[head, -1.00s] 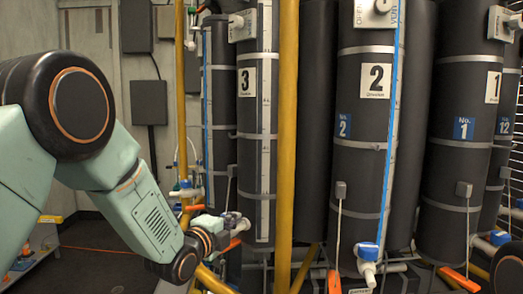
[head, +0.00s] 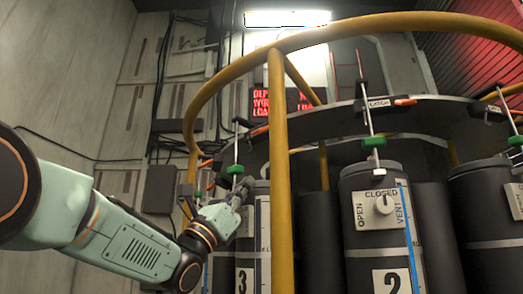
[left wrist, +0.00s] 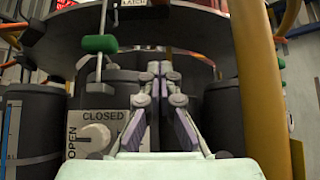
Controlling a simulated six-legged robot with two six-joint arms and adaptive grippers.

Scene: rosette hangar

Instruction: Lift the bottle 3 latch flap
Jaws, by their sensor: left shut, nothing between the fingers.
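Bottle 3 (head: 243,262) is a dark cylinder with a white "3" label, partly behind a yellow post in the head view. Above it, a rod with a green grip (head: 235,169) rises to the dark ring plate. An orange piece (head: 259,131) at the plate edge appears to be its latch flap. My left gripper (head: 244,184) is shut and empty beside the bottle top, below the flap. In the left wrist view its fingertips (left wrist: 160,68) point at the plate underside, and a "LATCH" label (left wrist: 133,3) shows at the top edge. The flap itself is hard to make out there. My right gripper is not in view.
A yellow guard rail (head: 278,150) and post stand just right of my left gripper. Bottle 2 (head: 390,250) stands further right, with its own orange latch piece (head: 405,101). A valve plate with knob (left wrist: 95,135) sits left of the fingers in the left wrist view.

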